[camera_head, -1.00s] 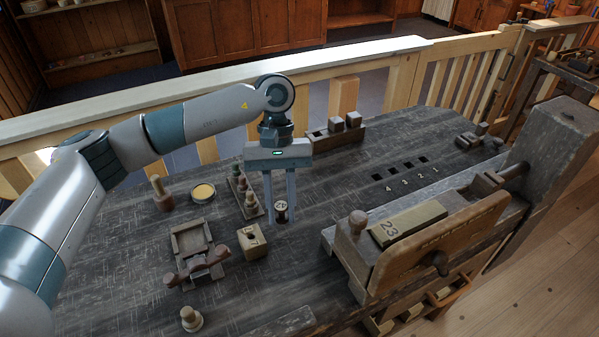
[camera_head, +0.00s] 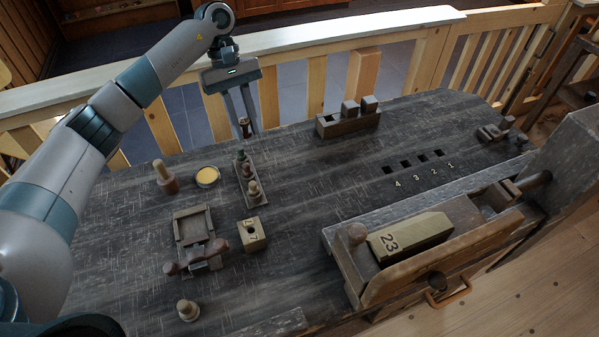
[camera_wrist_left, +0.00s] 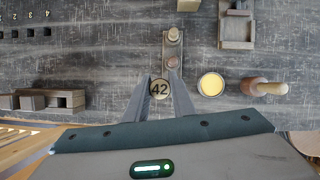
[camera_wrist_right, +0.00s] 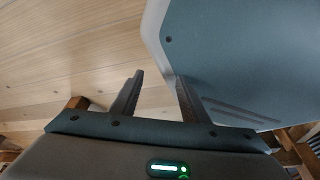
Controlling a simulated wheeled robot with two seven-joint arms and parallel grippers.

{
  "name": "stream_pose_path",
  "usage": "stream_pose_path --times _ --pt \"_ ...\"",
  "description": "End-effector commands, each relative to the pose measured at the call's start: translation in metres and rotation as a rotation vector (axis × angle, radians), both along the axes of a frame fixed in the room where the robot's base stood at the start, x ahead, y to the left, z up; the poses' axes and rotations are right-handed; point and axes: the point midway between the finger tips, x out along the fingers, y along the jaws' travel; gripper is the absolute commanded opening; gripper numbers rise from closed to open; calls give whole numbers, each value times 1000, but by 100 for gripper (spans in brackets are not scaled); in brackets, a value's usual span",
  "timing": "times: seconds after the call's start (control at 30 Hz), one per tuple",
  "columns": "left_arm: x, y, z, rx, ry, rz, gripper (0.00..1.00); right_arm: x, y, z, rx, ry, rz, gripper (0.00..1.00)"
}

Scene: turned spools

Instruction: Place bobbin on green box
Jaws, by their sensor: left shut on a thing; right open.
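My left gripper (camera_head: 247,128) is shut on a dark bobbin (camera_head: 245,126) near the far edge of the bench, behind the peg rack. In the left wrist view the bobbin (camera_wrist_left: 160,89) shows a pale round end marked 42 between the fingertips. I see no plainly green box. My right gripper (camera_wrist_right: 157,85) is open and empty over wooden floor.
The peg rack (camera_head: 242,184) holds several turned pieces. Near it are a yellow tin (camera_head: 206,176), a wooden-handled tool (camera_head: 165,178) and a small wooden fixture (camera_head: 196,236). A slotted block holder (camera_head: 340,124) stands at the back. Numbered square holes (camera_head: 405,164) mark the otherwise clear middle.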

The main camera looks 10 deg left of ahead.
Motion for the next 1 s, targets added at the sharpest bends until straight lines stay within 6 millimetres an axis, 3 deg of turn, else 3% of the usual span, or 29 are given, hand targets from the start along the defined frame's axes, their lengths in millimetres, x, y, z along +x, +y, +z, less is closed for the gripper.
stream_pose_path --times 0.27,0.57,0.8,1.0 --pt "-7 -13 -7 0 1 -4 2 -21 -8 1 -15 51 -1 42" --pt "-24 -43 -26 -2 2 -3 2 -85 -34 2 -59 198 -9 42" --pt "-47 -82 -51 -2 3 -4 2 -86 -34 28 -60 201 -9 42" --pt "-56 -100 -67 -1 2 -2 2 -85 -34 36 -58 200 -9 42"
